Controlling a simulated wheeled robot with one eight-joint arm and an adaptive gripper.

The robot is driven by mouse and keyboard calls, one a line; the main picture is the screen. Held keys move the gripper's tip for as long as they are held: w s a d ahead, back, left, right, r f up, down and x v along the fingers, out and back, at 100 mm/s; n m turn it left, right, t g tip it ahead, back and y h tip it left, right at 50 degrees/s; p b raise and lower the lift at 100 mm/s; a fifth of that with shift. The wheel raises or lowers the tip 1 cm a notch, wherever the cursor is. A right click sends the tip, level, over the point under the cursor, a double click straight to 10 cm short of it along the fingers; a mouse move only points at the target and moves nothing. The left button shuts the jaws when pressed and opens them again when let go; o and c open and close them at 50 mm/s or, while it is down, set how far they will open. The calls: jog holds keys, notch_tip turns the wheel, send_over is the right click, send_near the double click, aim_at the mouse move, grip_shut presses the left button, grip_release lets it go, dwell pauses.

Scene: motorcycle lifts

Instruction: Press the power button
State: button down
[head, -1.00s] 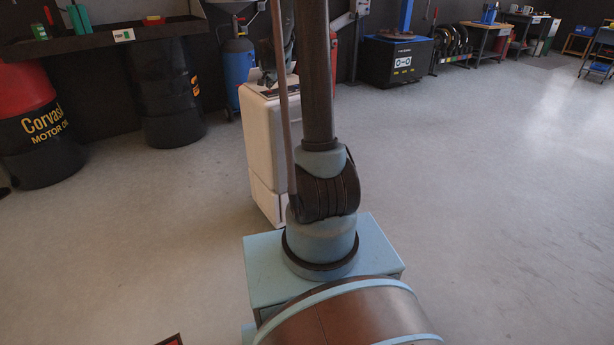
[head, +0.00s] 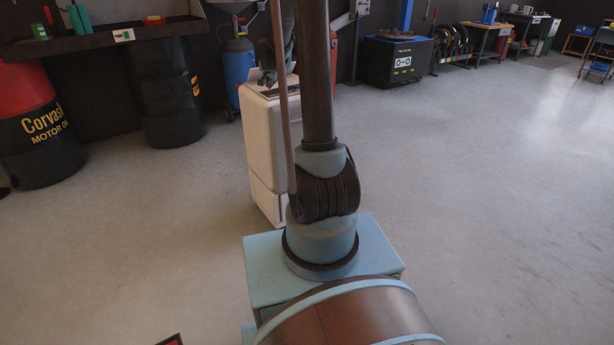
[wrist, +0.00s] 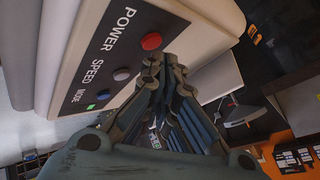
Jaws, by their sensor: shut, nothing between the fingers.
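The red power button (wrist: 151,41) sits on a dark panel strip of a pale machine in the wrist view, beside the word POWER. My gripper (wrist: 151,66) is shut and empty. Its fingertips appear just below the red button in the picture; I cannot tell whether they touch it. In the head view the white machine (head: 264,140) stands on the floor, partly hidden behind my arm, and the button cannot be made out there.
Oil drums (head: 40,125) stand at the left in the head view, a blue cylinder (head: 238,70) behind the machine. The floor (head: 480,190) at the right is clear.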

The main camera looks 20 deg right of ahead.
jog(key=shift+f, duration=0.2)
jog(key=shift+f, duration=0.2)
dwell(0.8)
jog(key=shift+r, duration=0.45)
jog(key=shift+r, duration=0.15)
jog(key=shift+r, duration=2.85)
